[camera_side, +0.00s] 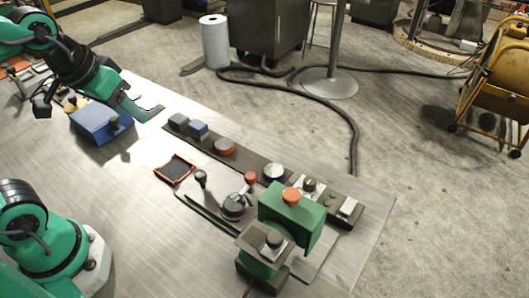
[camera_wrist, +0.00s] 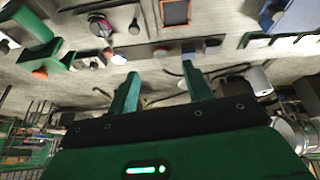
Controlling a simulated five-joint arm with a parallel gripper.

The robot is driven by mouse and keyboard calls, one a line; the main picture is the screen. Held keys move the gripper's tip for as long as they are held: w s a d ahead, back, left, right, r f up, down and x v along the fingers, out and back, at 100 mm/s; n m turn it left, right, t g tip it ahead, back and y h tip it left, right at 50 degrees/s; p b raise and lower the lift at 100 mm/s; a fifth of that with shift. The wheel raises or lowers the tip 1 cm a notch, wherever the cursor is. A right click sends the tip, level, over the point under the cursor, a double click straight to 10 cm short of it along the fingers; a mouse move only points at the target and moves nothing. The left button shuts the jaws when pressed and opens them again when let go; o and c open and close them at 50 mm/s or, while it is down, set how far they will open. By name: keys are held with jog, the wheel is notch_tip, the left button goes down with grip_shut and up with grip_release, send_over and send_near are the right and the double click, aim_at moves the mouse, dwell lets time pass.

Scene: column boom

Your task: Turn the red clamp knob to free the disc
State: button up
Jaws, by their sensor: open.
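The red clamp knob (camera_side: 250,178) stands on a short post just behind a dark round disc (camera_side: 235,206) on the metal table. The disc also shows near the top left of the wrist view (camera_wrist: 99,24); a small red spot beside it there may be the knob, but I cannot tell. My gripper (camera_side: 142,108) is open, with nothing between its green fingers. It hangs above the table's back edge, well left of the knob and disc. The two fingers (camera_wrist: 160,80) are spread apart in the wrist view.
A green machine with an orange cap (camera_side: 291,195) stands right of the disc. A black-knobbed lever (camera_side: 201,178) and an orange-rimmed tray (camera_side: 174,170) lie to its left. A dark strip with several small parts runs behind. A blue box (camera_side: 98,122) sits beneath my arm.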

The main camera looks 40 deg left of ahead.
jog(key=w+d+f+n+g, duration=0.3)
jog(key=w+d+n, duration=0.1)
jog(key=w+d, duration=0.45)
jog(key=n+g, duration=0.2)
jog(key=n, duration=0.2)
send_near(250, 175)
jog(key=shift+a+f, duration=0.1)
jog(key=shift+f, duration=0.3)
jog(key=shift+f, duration=3.9)
jog(key=c, duration=1)
